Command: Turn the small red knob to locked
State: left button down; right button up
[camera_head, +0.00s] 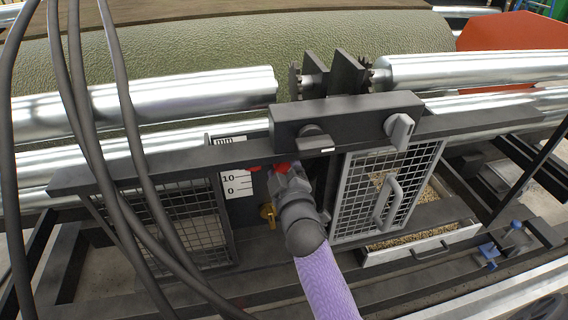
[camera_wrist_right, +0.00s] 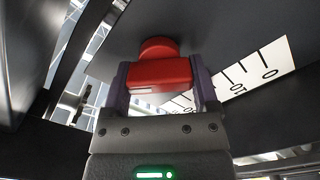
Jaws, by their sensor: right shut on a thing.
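The small red knob (camera_wrist_right: 160,74) has a round base and a block-shaped grip, and sits on a dark panel in the right wrist view. The purple-edged fingers of my right gripper (camera_wrist_right: 163,88) stand on either side of the grip and are shut on it. A small pale mark shows on the grip's lower left edge; I cannot read a locked label. In the head view, my right gripper (camera_head: 279,171) is at the panel beside the scale, with red parts of the knob (camera_head: 283,167) showing around it. My left gripper is not in view.
A white scale plate (camera_head: 235,182) is left of my gripper. A black knob (camera_head: 314,141) and a grey knob (camera_head: 400,130) sit on the crossbar above. A brass fitting (camera_head: 267,212) is close below left. A mesh door (camera_head: 345,205) stands right. Dark cables hang at left.

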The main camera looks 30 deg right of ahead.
jog(key=n, duration=0.4)
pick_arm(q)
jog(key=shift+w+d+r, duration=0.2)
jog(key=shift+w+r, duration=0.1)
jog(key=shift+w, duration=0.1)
pick_arm(e)
jog(key=shift+f+n, duration=0.1)
jog(key=shift+n, duration=2)
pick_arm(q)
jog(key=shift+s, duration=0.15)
pick_arm(e)
jog(key=o, duration=1.1)
jog(key=shift+a, duration=0.1)
pick_arm(q)
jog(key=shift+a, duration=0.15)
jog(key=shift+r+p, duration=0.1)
jog(key=shift+p, duration=0.2)
